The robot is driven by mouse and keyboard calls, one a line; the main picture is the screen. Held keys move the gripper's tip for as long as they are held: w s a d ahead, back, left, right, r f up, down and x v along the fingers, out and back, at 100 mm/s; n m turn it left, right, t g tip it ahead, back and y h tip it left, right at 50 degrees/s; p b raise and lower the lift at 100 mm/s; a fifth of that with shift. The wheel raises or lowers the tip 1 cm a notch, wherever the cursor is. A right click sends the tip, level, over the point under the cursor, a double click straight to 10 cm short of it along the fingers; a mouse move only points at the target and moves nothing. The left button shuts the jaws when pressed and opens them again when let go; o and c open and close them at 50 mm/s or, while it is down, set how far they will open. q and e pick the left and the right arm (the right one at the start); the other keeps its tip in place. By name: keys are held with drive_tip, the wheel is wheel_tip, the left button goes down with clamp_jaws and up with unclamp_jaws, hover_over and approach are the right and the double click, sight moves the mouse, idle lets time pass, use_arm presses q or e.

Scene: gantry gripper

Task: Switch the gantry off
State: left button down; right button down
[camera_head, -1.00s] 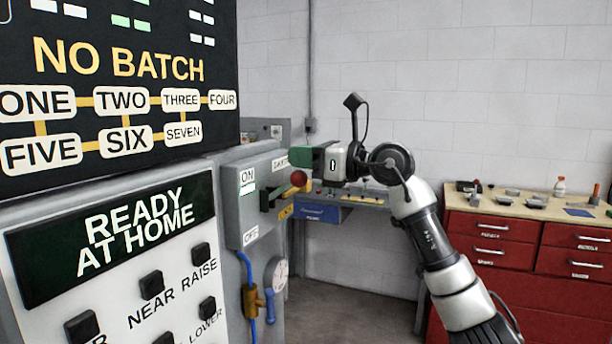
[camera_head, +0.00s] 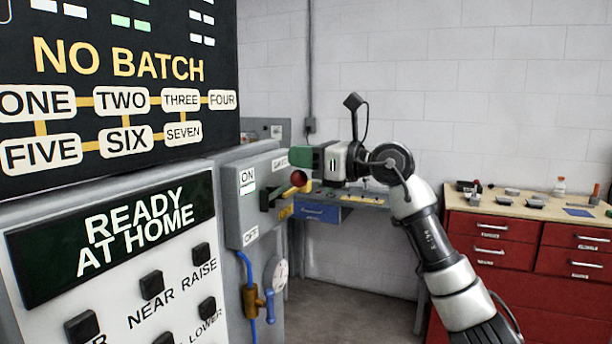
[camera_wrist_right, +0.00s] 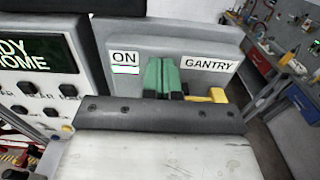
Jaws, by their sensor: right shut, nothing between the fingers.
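The gantry switch box (camera_head: 240,208) is a grey box with an ON label (camera_head: 247,176) at its upper part and an OFF label (camera_head: 251,235) at its lower part. Its yellow lever (camera_head: 290,191) with a red ball knob (camera_head: 299,178) points up and outward, nearer ON. In the wrist view the yellow lever (camera_wrist_right: 218,95) shows partly, behind my gripper's dark edge. My right gripper (camera_head: 297,156) has green fingers, shut and empty, just above the red knob; I cannot tell whether they touch it. The closed fingers (camera_wrist_right: 163,74) appear between the ON and GANTRY labels. My left gripper is not in view.
A console (camera_head: 115,270) with buttons and a READY AT HOME display stands left of the box. A blue pipe and a round gauge (camera_head: 277,273) sit below it. A bench with a blue drawer (camera_head: 318,213) stands behind; red drawers (camera_head: 490,250) are at right.

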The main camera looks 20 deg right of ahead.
drive_tip(key=shift+f+b, duration=0.6)
drive_tip(key=shift+f, duration=0.2)
drive_tip(key=shift+s+d+f+b, duration=0.2)
drive_tip(key=shift+f+b, duration=0.2)
drive_tip(key=shift+f, duration=0.15)
drive_tip(key=shift+w+a+f+b, duration=0.15)
drive_tip(key=shift+f+b, duration=0.3)
drive_tip(key=shift+f, duration=0.2)
drive_tip(key=shift+w+a+f+b, duration=0.15)
drive_tip(key=shift+f+b, duration=0.25)
drive_tip(key=shift+f, duration=0.25)
drive_tip(key=shift+f+b, duration=0.4)
drive_tip(key=shift+f, duration=0.1)
drive_tip(key=shift+s+d+r, duration=0.2)
drive_tip(key=shift+d, duration=0.05)
drive_tip(key=s+d+r, duration=0.1)
drive_tip(key=b, duration=0.3)
approach(300, 184)
drive_tip(key=shift+w, duration=0.95)
